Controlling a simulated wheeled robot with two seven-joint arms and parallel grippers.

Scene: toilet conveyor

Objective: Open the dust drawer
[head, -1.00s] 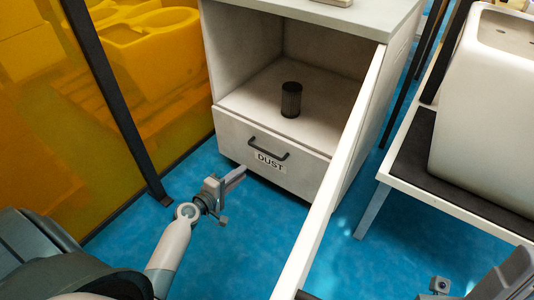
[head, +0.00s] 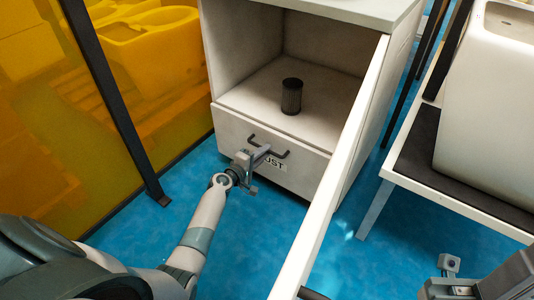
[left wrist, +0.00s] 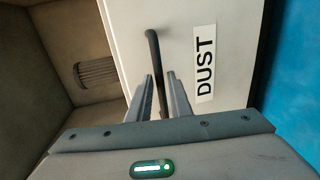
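The dust drawer (head: 308,172) is the white front low in the cabinet, with a black bar handle (head: 283,153) and a DUST label. It looks shut. My left gripper (head: 262,152) is at the left part of the handle and covers part of the label in the head view. In the left wrist view, the two fingers (left wrist: 165,84) are apart, with the black handle (left wrist: 153,48) running between them; I see no firm closure on it. The DUST label (left wrist: 204,64) is just right of the fingers. A part of my right arm's end (head: 450,268) shows at the lower right; its fingers are hidden.
A dark ribbed cylinder (head: 291,96) stands on the open shelf above the drawer. The open cabinet door (head: 335,185) juts forward on the right. A yellow panel (head: 60,120) is at the left, a white table (head: 440,200) at the right.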

